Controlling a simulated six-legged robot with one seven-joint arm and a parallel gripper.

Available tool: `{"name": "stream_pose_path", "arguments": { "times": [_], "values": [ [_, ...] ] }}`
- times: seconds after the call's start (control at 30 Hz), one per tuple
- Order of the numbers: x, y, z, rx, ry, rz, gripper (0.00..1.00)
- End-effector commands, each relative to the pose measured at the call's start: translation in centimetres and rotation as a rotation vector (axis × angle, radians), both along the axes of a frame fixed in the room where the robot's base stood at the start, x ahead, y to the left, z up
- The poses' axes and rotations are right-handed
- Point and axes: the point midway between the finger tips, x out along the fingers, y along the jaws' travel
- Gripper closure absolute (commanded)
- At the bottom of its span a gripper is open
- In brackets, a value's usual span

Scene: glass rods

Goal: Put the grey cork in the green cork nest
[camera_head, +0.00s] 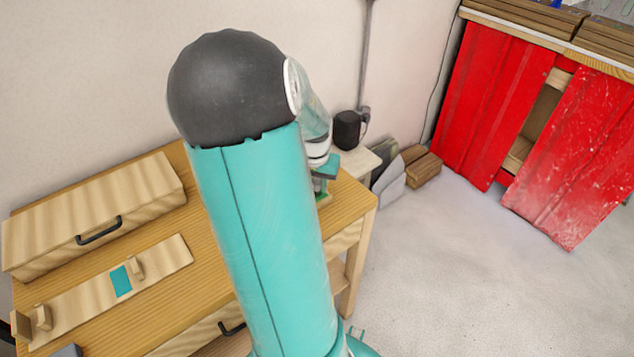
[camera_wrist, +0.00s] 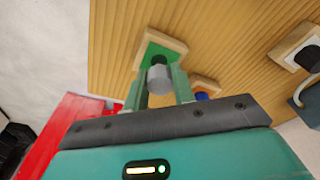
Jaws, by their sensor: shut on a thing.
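The grey cork (camera_wrist: 158,80) is held between the two fingers of my gripper (camera_wrist: 160,74) in the wrist view. The green cork nest (camera_wrist: 153,50) is a green square with a pale wooden rim, just beyond the cork in that view. The cork overlaps the green area in the picture; I cannot tell whether it touches the nest. In the head view my gripper (camera_head: 322,178) is small and partly hidden behind my arm, near the table's right end.
A blue item in a wooden nest (camera_wrist: 205,85) and a white nest with a black item (camera_wrist: 305,55) are nearby. In the head view, a wooden box (camera_head: 95,215) and a board (camera_head: 110,290) lie on the table's left. A black mug (camera_head: 346,130) stands behind.

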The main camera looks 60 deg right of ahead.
Motion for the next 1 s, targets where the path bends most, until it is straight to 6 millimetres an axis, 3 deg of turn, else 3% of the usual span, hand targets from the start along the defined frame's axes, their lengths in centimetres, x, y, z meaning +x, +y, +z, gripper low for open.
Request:
{"name": "stream_pose_path", "arguments": {
  "times": [1.0],
  "values": [
    [0.0, 0.0, -1.3, 0.000, 0.000, 0.000, 0.96]
  ]
}}
